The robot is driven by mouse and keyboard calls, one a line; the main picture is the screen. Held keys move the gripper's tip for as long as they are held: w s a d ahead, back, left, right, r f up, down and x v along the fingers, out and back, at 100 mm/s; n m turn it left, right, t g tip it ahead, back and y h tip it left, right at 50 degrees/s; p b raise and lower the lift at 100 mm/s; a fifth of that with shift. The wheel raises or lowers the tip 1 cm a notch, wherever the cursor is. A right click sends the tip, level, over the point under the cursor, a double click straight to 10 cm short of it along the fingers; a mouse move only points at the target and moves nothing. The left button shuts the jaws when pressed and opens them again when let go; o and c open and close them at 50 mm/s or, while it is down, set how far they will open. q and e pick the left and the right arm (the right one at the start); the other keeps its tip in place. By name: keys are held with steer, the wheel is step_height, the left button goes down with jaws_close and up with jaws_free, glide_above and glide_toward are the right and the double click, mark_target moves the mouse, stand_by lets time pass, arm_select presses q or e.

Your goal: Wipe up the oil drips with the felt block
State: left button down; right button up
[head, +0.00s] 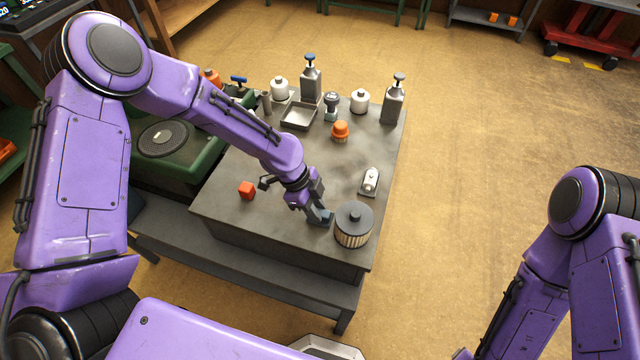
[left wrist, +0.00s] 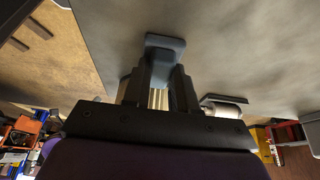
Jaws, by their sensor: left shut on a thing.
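My left gripper (head: 314,208) is low over the front of the grey workbench (head: 225,205), just left of the round pleated filter (head: 354,226). It is shut on the felt block (head: 324,217), a small blue-grey block. In the left wrist view the felt block (left wrist: 165,42) sticks out beyond the fingertips of the left gripper (left wrist: 162,75), close to the bench surface. I cannot tell whether it touches the bench. No oil drips stand out clearly on the bench top. My right arm shows at the right, but its gripper is out of view.
A white cylinder on a small plate (head: 370,181) is at the right edge. The bench middle is clear.

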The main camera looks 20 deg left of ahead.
arm_select(q)
step_height(320, 180, up, 3)
steer(key=shift+f+p, duration=0.1)
steer(key=shift+p, duration=0.8)
step_height(320, 180, up, 5)
steer(key=p, duration=0.4)
steer(key=shift+r+p, duration=0.2)
steer(key=shift+p, duration=0.2)
